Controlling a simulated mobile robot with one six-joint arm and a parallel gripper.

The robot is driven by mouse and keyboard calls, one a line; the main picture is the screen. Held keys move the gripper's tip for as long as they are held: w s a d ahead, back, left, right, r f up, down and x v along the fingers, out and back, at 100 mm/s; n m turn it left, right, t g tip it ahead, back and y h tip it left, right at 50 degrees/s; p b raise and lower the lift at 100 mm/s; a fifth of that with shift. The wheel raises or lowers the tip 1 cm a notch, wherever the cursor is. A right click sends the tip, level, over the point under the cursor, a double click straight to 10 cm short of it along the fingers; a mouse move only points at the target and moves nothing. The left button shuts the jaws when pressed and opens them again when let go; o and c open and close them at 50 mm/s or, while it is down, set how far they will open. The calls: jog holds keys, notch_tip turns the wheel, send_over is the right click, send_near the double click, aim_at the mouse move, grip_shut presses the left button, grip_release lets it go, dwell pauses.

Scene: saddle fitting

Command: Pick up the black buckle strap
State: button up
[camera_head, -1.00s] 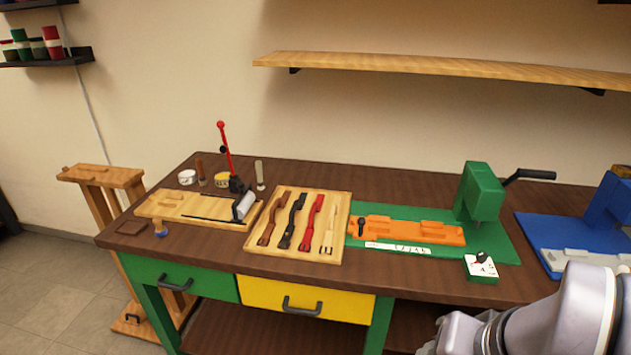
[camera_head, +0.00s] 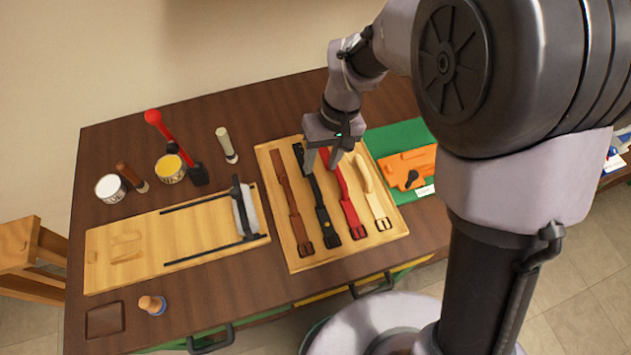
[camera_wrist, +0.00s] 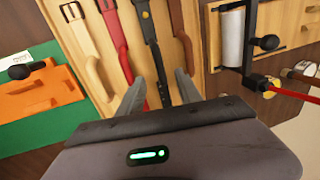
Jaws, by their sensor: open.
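The black buckle strap (camera_head: 322,200) lies lengthwise in the light wooden tray (camera_head: 292,264), between a brown strap (camera_head: 291,205) and a red strap (camera_head: 345,194). Its buckle end points to the front edge of the bench. My gripper (camera_head: 323,160) is open and empty over the back half of the tray, and hides part of the black and red straps. In the wrist view, the black strap (camera_wrist: 152,44) runs between the two open fingers (camera_wrist: 160,84). The red strap (camera_wrist: 120,50) is just left of them. I cannot tell how high the fingertips are.
A cream strap (camera_head: 371,192) lies beside the red one. An orange block (camera_head: 410,165) sits on a green base at right.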

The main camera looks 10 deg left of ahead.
aim_at(314, 180)
jog(key=f, duration=0.3)
jog(key=shift+s+a+f+b, duration=0.1)
jog(key=shift+a+f+b, duration=0.25)
jog(key=shift+a+b, duration=0.05)
jog(key=f+b, duration=0.1)
jog(key=f, duration=0.1)
jog(key=f+b, duration=0.1)
jog(key=a+f, duration=0.1)
jog(key=f, duration=0.1)
jog(key=shift+s+f+b, duration=0.1)
jog(key=shift+f+b, duration=0.2)
jog(key=shift+b, duration=0.1)
jog(key=shift+r, duration=0.2)
jog(key=shift+c, duration=0.2)
grip_shut()
